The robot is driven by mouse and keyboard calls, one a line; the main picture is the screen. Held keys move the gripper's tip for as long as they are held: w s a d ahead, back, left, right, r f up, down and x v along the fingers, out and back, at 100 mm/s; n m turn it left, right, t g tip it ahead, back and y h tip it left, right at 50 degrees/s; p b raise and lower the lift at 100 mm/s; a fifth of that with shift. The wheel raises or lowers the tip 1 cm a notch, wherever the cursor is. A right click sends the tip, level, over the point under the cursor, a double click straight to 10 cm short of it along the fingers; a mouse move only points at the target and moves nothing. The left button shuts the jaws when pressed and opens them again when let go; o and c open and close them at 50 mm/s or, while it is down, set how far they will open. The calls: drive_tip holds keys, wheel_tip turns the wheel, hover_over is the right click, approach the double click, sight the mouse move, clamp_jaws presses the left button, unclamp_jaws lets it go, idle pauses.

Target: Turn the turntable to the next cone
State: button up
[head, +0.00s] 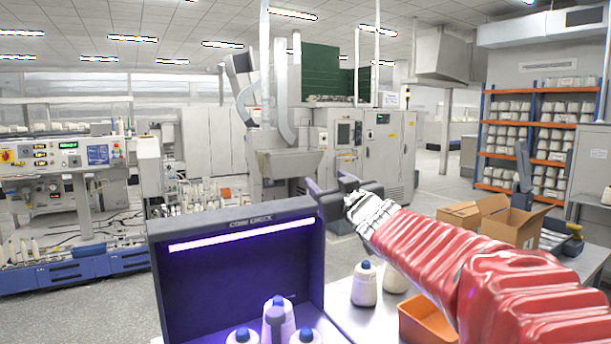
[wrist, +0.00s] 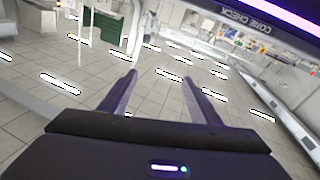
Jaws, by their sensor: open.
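The dark cone-check box (head: 235,265) stands at the bottom centre of the head view, with a lit violet strip under its top edge. Three cones with blue tips show inside it: one behind (head: 278,318), one at front left (head: 240,337) and one at front right (head: 306,337). The turntable cannot be made out; the picture's lower edge cuts off the area under the cones. My gripper (head: 325,178) is open and empty, raised beside the box's upper right corner. In the wrist view its two fingers (wrist: 160,77) are apart with nothing between them.
A blue-tipped cone (head: 364,286) and another partly hidden cone (head: 394,281) stand right of the box on the table (head: 345,318). An orange bin (head: 415,325) sits under my arm. Open cardboard boxes (head: 512,226) are at the right. Space above the box is free.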

drive_tip(key=s+d+f+m+g+h, duration=0.2)
drive_tip(key=s+d+f+m+h, duration=0.15)
drive_tip(key=s+d+f, duration=0.35)
drive_tip(key=s+a+f+g, duration=0.1)
drive_tip(key=s+f+g, duration=0.2)
drive_tip(key=s+f, duration=0.5)
drive_tip(key=s+a+f+g, duration=0.1)
drive_tip(key=s+f+g, duration=0.3)
drive_tip(key=s+f, duration=0.4)
drive_tip(key=s+a+f+g, duration=0.1)
drive_tip(key=s+f+g, duration=0.3)
drive_tip(key=s, duration=1.4)
wheel_tip(320, 180, down, 5)
drive_tip(key=shift+a+r+m, duration=0.1)
drive_tip(key=shift+a+m, duration=0.15)
drive_tip(key=shift+m, duration=0.2)
drive_tip(key=shift+h, duration=0.25)
drive_tip(key=shift+c, duration=0.4)
